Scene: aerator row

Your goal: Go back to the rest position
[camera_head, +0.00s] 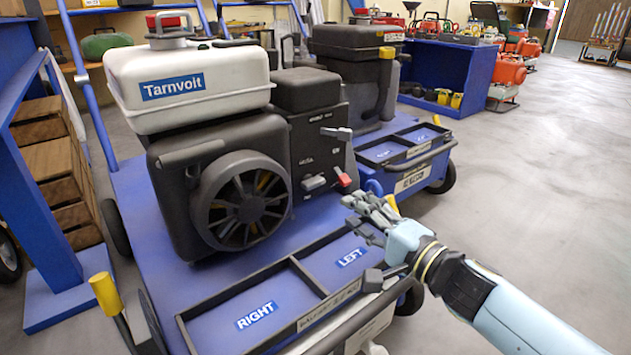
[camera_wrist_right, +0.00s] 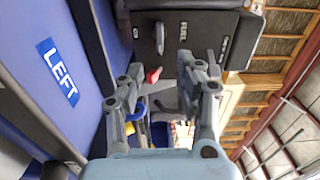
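My right gripper (camera_head: 368,215) is in front of the engine's control panel, above and beside the tray compartment marked LEFT (camera_head: 352,257). In the right wrist view my right gripper (camera_wrist_right: 160,85) has its fingers spread apart, with nothing between them. The red-tipped lever (camera_head: 343,178) on the panel is close to the fingertips in the head view; whether they touch cannot be told. The Tarnvolt engine (camera_head: 240,195) with its white tank (camera_head: 190,85) stands on the blue cart. My left gripper does not show in either view.
The cart's front tray has a RIGHT compartment (camera_head: 258,314) and a LEFT one, both empty where visible. A second blue cart (camera_head: 420,140) with a dark engine (camera_head: 355,75) stands behind. A yellow-capped post (camera_head: 105,293) rises at the front left. Grey floor (camera_head: 560,190) is clear at right.

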